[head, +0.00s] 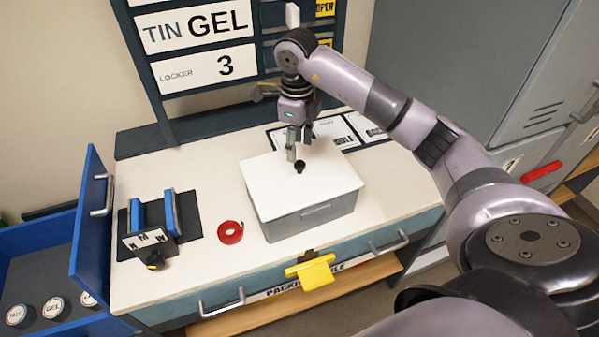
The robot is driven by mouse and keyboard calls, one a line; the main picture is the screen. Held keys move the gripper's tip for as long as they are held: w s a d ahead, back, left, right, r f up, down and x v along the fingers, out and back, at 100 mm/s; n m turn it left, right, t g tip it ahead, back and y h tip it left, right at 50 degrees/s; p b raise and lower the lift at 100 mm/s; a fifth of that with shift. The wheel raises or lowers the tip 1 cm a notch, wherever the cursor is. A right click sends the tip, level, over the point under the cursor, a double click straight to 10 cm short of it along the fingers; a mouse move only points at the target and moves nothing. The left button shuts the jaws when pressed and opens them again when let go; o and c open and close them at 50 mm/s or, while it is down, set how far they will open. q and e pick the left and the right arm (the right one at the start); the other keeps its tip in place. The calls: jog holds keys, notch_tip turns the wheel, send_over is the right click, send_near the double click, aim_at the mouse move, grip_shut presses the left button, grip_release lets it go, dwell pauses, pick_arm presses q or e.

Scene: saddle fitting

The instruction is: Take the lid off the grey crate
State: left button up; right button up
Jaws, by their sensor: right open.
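The grey crate (318,218) stands on the white-topped bench, right of the bench's middle. Its flat white lid (325,183) lies on top and covers the opening. A small black knob (299,167) stands up from the lid towards its far side. My right gripper (297,150) points down just above the knob, open, with its fingers close to it. I cannot tell whether a finger touches the knob. The inside of the crate is hidden. My left gripper is not in view.
A red tape roll (230,232) lies left of the crate. A clamp-like device with blue jaws (155,225) stands farther left. A yellow item (314,272) hangs at the bench front. An open blue drawer (40,265) holds several round tins. Label boards (205,45) rise behind the bench.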

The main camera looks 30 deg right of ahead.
aim_at(300, 163)
jog(key=shift+f, duration=0.45)
jog(key=f, duration=0.1)
jog(key=f+p, duration=0.1)
jog(key=f, duration=0.1)
jog(key=f+p, duration=0.1)
jog(key=shift+d+f, duration=0.15)
jog(key=shift+d, duration=0.2)
jog(key=shift+f, duration=0.35)
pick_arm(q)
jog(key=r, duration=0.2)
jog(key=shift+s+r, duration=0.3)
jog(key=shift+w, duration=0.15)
pick_arm(e)
grip_shut()
